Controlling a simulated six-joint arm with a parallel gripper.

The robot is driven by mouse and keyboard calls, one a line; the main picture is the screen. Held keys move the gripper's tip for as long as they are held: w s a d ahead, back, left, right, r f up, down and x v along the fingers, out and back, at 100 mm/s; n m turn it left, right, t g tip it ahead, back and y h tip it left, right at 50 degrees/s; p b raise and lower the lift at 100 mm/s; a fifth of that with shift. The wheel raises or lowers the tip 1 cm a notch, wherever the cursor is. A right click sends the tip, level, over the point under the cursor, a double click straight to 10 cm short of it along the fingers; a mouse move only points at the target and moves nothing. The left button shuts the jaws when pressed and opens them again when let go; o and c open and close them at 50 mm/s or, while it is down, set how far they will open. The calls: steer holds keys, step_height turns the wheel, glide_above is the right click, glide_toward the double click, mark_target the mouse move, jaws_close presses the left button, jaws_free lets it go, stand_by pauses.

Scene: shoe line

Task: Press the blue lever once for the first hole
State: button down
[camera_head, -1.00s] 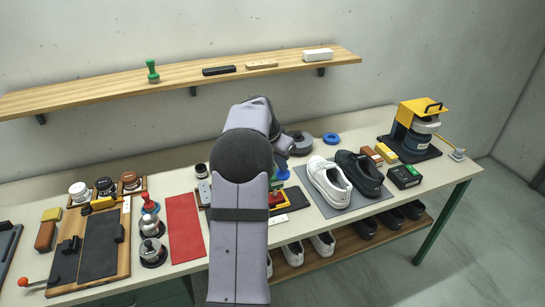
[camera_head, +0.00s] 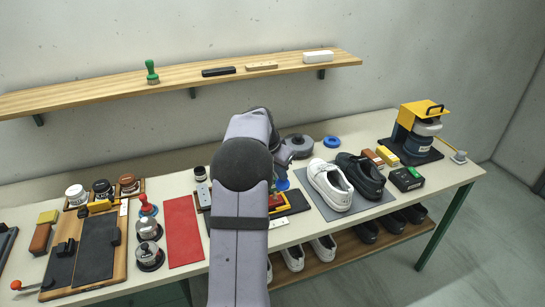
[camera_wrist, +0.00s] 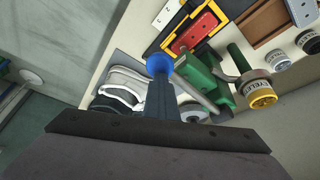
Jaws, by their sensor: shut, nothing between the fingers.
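The blue lever's round knob (camera_wrist: 159,64) shows in the wrist view just past my fingertips. My gripper (camera_wrist: 163,82) is shut, its fingers pointing at the knob with nothing between them. They overlap the knob's lower edge in the picture; I cannot tell whether they touch. In the head view blue parts (camera_head: 282,183) show below my gripper (camera_head: 283,166), mostly hidden by my arm. A green press body (camera_wrist: 207,80) stands beside the knob in the wrist view. A red piece (camera_wrist: 194,33) lies in a yellow and black frame near it.
White and black shoes (camera_head: 329,186) stand on a grey mat to the right. Eyelet jars (camera_wrist: 255,88) stand beside the press. A red mat (camera_head: 183,230) and stamps (camera_head: 149,255) are left of my arm. A wooden shelf (camera_head: 110,98) runs along the wall.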

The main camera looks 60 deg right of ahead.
steer(key=shift+r, duration=0.15)
step_height(320, 180, up, 13)
steer(key=p, duration=1)
stand_by(0.4)
stand_by(0.5)
